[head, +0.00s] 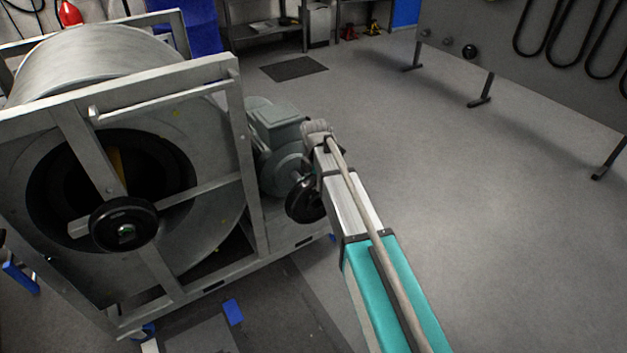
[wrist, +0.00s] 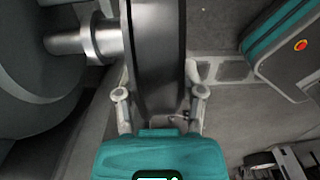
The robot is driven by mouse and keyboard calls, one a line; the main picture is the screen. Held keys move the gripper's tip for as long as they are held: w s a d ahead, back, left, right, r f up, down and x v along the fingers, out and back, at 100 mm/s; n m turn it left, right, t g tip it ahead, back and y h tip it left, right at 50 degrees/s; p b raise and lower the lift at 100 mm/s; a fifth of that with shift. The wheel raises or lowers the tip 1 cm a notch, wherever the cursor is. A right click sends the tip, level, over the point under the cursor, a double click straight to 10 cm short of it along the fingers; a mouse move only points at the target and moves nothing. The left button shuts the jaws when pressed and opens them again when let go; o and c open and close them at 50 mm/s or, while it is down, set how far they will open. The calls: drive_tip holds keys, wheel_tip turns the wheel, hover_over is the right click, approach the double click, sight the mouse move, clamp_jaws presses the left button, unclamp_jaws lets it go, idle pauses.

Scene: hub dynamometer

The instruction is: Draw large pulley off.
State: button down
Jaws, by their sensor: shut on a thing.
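The large pulley, a black wheel (head: 303,200), is at the front of the grey-green motor (head: 280,140) in the head view. In the wrist view the pulley (wrist: 158,50) stands edge-on between the fingers of my gripper (wrist: 158,75), one finger on each side. My gripper is shut on it. A shiny shaft (wrist: 68,43) with a collar (wrist: 101,40) meets the pulley's left face. My gripper's fingers are hidden behind my arm in the head view. Another black pulley (head: 123,226) sits on the drum's axle at the left.
A metal frame (head: 243,140) around the big drum (head: 100,70) stands close left of my arm. A grey board (head: 560,45) with hanging black belts (head: 540,35) and a few pegs stands at the right. The floor (head: 470,220) right of my arm is clear.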

drive_tip(key=shift+s+d, duration=0.55)
drive_tip(key=shift+s, duration=0.2)
drive_tip(key=shift+s+d, duration=0.5)
drive_tip(key=shift+s, duration=0.2)
drive_tip(key=shift+s+d, duration=0.1)
drive_tip(key=shift+s, duration=0.05)
drive_tip(key=shift+s+d, duration=0.55)
drive_tip(key=shift+s, duration=0.25)
drive_tip(key=shift+s+d, duration=0.55)
drive_tip(key=shift+s, duration=0.25)
drive_tip(key=shift+s+d, duration=0.55)
drive_tip(key=shift+s, duration=0.25)
drive_tip(key=shift+r, duration=0.25)
